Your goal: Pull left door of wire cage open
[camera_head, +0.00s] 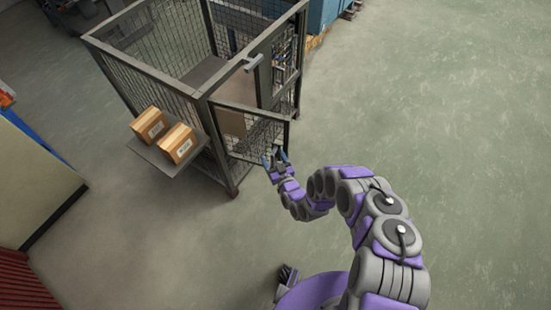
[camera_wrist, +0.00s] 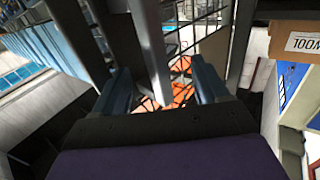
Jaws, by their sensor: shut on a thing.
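The wire cage (camera_head: 145,68) is a dark grey mesh frame with an open top at the upper middle of the head view. Its left door (camera_head: 262,133), a mesh panel in a grey frame, shows at the near corner post, and how far it stands open is hard to tell. My gripper (camera_head: 275,157) is at the door's lower outer part. In the wrist view, a grey upright bar (camera_wrist: 149,50) stands between my two blue-grey fingers (camera_wrist: 163,92). I take it for part of the door frame. My gripper is shut on it; the exact contact is partly hidden.
Two cardboard boxes (camera_head: 163,134) sit on a shelf (camera_head: 155,158) on the cage's left side. A beige cabinet (camera_head: 30,185) stands at the left. A blue unit (camera_head: 325,12) is behind the cage. The green-grey floor (camera_head: 440,110) to the right is clear.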

